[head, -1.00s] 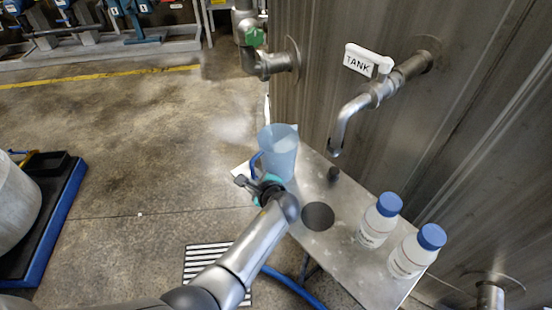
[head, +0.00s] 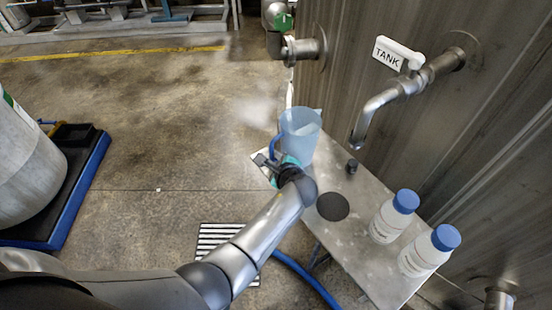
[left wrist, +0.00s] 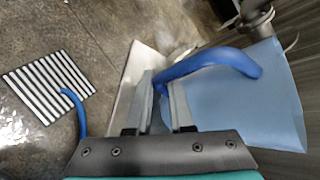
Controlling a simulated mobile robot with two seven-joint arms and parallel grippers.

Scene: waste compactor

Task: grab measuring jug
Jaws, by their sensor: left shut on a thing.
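The measuring jug (head: 301,134) is translucent pale blue with a blue handle. It stands upright at the far left end of the metal side table (head: 361,265). My left gripper (head: 277,166) is at the jug's handle side. In the left wrist view the two fingers of the gripper (left wrist: 157,108) are closed on the lower part of the blue handle (left wrist: 207,62), and the jug body (left wrist: 240,100) lies to their right. Whether the jug's base touches the table is hidden by my arm. My right gripper is out of view.
Two white bottles with blue caps (head: 395,216) (head: 430,250) stand at the table's near right. A dark round disc (head: 333,206) and a small black object (head: 352,166) lie between. The tank tap (head: 372,112) overhangs the table. A floor grate (head: 222,240) and blue hose (head: 307,280) are below.

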